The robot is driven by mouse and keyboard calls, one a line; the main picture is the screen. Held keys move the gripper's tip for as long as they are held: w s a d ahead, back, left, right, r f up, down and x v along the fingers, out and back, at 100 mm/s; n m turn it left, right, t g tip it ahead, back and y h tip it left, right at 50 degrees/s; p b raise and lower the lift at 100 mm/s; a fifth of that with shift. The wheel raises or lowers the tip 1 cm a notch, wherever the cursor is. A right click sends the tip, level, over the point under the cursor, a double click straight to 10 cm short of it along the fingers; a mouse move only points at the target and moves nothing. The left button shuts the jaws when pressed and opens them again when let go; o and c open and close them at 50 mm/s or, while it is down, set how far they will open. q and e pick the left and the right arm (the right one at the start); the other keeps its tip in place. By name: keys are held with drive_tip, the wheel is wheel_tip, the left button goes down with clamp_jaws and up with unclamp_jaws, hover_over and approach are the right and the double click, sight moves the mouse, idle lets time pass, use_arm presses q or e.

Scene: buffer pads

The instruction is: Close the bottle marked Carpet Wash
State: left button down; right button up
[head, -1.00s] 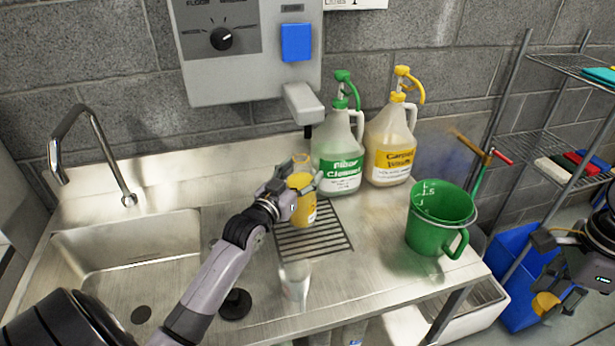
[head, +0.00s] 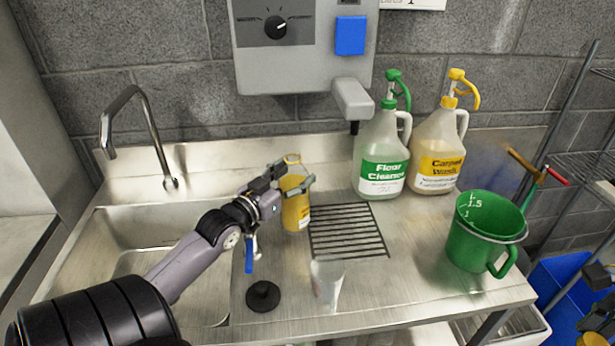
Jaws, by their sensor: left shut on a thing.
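My left gripper (head: 292,184) is shut on a small yellow bottle (head: 295,211) and holds it upright at the left edge of the drain grate. The bottle's open rim (head: 292,159) shows above the fingers with no cap on it. Its label is too small to read, and the fingers hide part of its body. A large jug marked Carpet Wash (head: 437,150), with a yellow pump on top, stands at the back right. My right gripper is mostly cut off at the right edge. A yellow piece (head: 592,340) shows there at the bottom corner, and its hold is unclear.
A jug marked Floor Cleaner (head: 382,155) with a green pump stands beside the Carpet Wash jug. A clear cup (head: 327,283) and black stopper (head: 263,296) are at the front. A green measuring jug (head: 480,235) is at the right. The sink (head: 150,225) lies left; a dispenser (head: 300,55) hangs above.

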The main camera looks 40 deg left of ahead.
sight(279, 172)
use_arm(q)
drive_tip(key=shift+s+a+r+b, duration=0.15)
drive_tip(key=shift+s+a+b, duration=0.3)
drive_tip(key=shift+s+a, duration=1.1)
use_arm(e)
drive_tip(key=shift+f, duration=0.5)
use_arm(q)
drive_tip(key=shift+s+d, duration=0.1)
drive_tip(key=shift+s, duration=0.1)
